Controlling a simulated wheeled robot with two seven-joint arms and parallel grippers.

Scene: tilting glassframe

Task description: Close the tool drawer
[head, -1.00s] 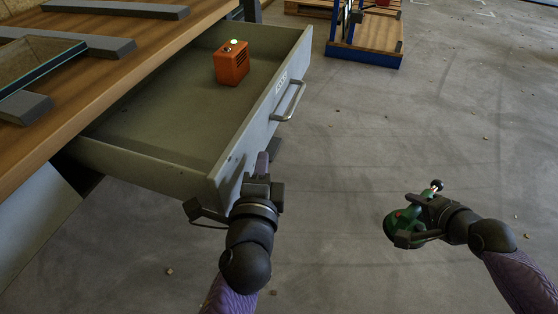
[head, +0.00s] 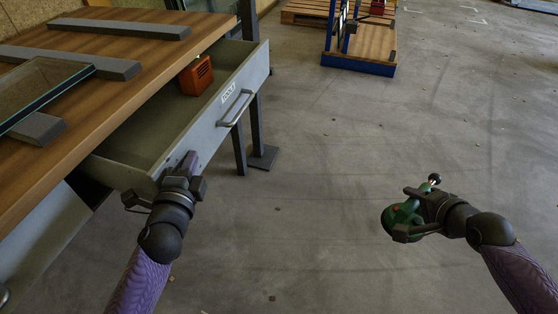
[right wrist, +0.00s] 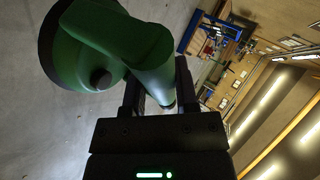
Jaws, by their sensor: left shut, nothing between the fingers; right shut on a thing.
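The grey tool drawer (head: 218,118) sticks partway out from under the wooden workbench, in the left of the head view. It has a metal bar handle (head: 236,108) and a label on its front. An orange box (head: 196,76) is inside it, near the bench edge. My left gripper (head: 183,165) is shut and empty, against or very near the near end of the drawer front; exact contact is hard to tell. My right gripper (head: 412,212) is shut on a green tool (head: 398,218), away from the drawer. The green tool also shows in the right wrist view (right wrist: 105,45).
The wooden workbench (head: 110,100) carries dark grey bars (head: 120,28) and a glass-edged frame (head: 40,90). A dark bench leg (head: 256,125) stands beyond the drawer. A blue-edged wooden stand (head: 360,62) is at the back. The floor between my arms is clear.

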